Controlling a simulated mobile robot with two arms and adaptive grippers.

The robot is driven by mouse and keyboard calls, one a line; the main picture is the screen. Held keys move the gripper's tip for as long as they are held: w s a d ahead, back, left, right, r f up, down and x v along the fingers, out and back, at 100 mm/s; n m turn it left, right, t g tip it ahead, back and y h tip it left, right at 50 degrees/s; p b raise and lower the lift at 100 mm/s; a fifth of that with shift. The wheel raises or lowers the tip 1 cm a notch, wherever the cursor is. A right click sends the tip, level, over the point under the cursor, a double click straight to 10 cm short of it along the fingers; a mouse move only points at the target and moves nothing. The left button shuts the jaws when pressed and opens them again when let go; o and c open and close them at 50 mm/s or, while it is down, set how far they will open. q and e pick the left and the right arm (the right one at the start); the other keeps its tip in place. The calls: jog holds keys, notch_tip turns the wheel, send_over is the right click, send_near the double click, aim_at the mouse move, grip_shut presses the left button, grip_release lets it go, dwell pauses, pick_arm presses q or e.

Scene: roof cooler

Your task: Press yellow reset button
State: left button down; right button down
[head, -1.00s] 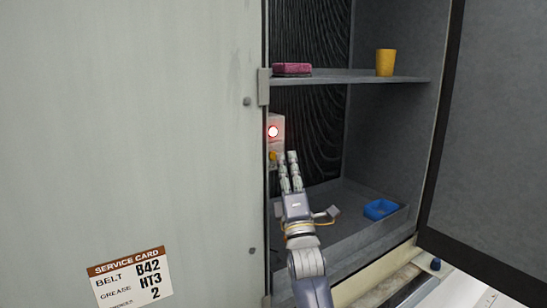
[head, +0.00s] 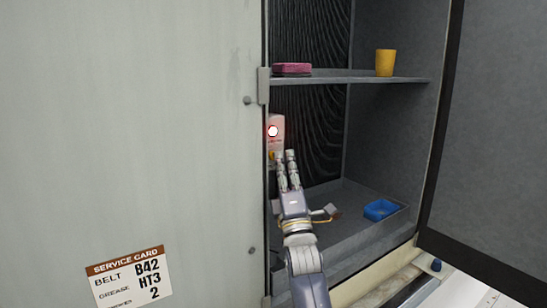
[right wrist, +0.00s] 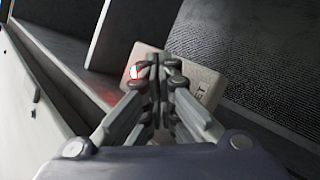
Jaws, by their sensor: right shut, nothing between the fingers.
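The yellow reset button (head: 271,156) sits on a pale control box (head: 277,128) inside the open cabinet, below a glowing red light (head: 272,131). My right gripper (head: 285,154) is shut and empty, with its fingertips just right of the button and partly over it. Whether it touches the button I cannot tell. In the right wrist view the shut fingertips (right wrist: 158,62) are in front of the box (right wrist: 195,75), and the button is hidden. The red light (right wrist: 135,72) shows beside the fingers there. My left gripper is not in view.
A closed panel (head: 130,130) with a service card (head: 130,277) borders the opening at left; an open door (head: 490,150) is at right.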

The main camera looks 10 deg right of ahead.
jog(key=shift+w+a+b, duration=0.15)
jog(key=shift+w+b, duration=0.2)
jog(key=shift+w, duration=0.1)
dwell(0.3)
jog(key=shift+s, duration=0.2)
jog(key=shift+s+d+p, duration=0.25)
jog(key=shift+s+p, duration=0.15)
jog(key=shift+s, duration=0.25)
jog(key=s, duration=0.1)
jog(key=s+d+p, duration=0.1)
jog(key=s, duration=0.1)
jog(key=s+p, duration=0.1)
jog(key=shift+s+d, duration=0.35)
jog(key=shift+f, duration=0.1)
